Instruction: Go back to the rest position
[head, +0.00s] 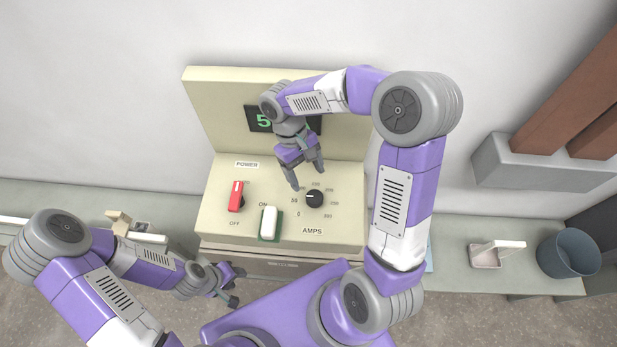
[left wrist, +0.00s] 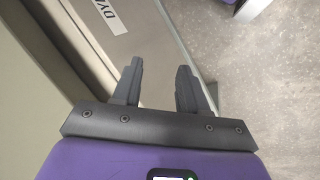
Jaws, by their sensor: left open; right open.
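My right gripper (head: 306,178) is open above the sloped panel of the beige control box (head: 225,207). Its fingers point down beside the black AMPS knob (head: 314,198), with nothing between them; I cannot tell whether they touch it. My left gripper (head: 234,286) is open and low in front of the box, left of its lower front. In the left wrist view the left gripper's two fingers (left wrist: 158,90) are apart and empty, near a cabinet edge. A red switch (head: 236,196) and a white switch (head: 269,222) are on the panel.
A grey bench (head: 455,275) runs along the wall. A blue-grey bucket (head: 568,254) and a small holder with a white handle (head: 486,256) stand at the right. A beige object (head: 119,222) sits behind my left arm. Speckled floor (left wrist: 270,70) is open beside the cabinet.

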